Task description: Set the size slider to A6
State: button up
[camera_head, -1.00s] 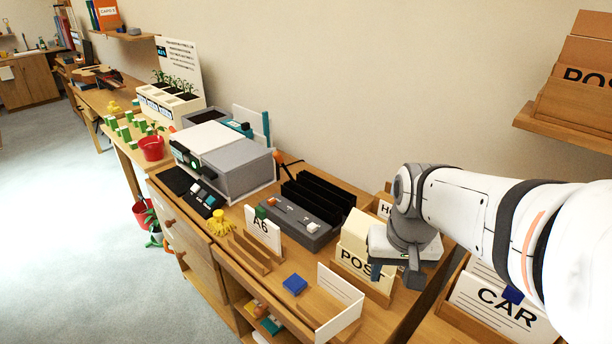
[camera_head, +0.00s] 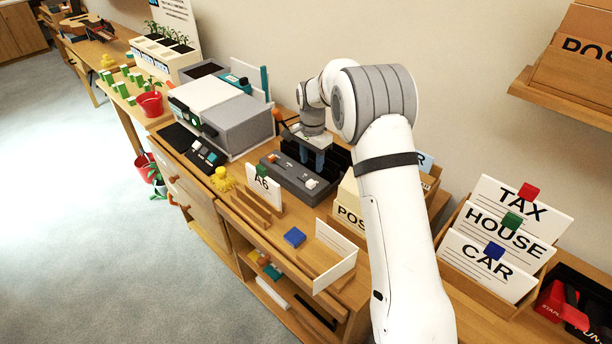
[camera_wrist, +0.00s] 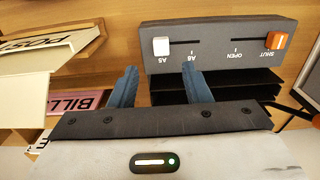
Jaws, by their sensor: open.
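The grey slider unit (camera_head: 292,182) stands on the desk in front of a black slotted rack. Its white knob (camera_wrist: 161,47) is at the left end of one slot in the wrist view, where the small labels are upside down. It also shows in the head view (camera_head: 311,184). The orange knob (camera_wrist: 276,40) sits by the SHUT label at the other end. My gripper (camera_wrist: 158,82) is open and empty, its two blue-grey fingers apart over the rack, short of the white knob. In the head view my gripper (camera_head: 317,158) is behind the unit.
An A6 card (camera_head: 263,186) stands left of the unit. A cream box lettered POST (camera_head: 349,213) stands to the right, partly behind my arm. A grey machine (camera_head: 235,118) stands at the left. A blue block (camera_head: 294,237) lies in front.

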aim_at(311, 182)
notch_tip(311, 182, down, 8)
jog(key=shift+w+f+p, duration=0.1)
jog(key=shift+p, duration=0.2)
grip_shut()
dwell(0.5)
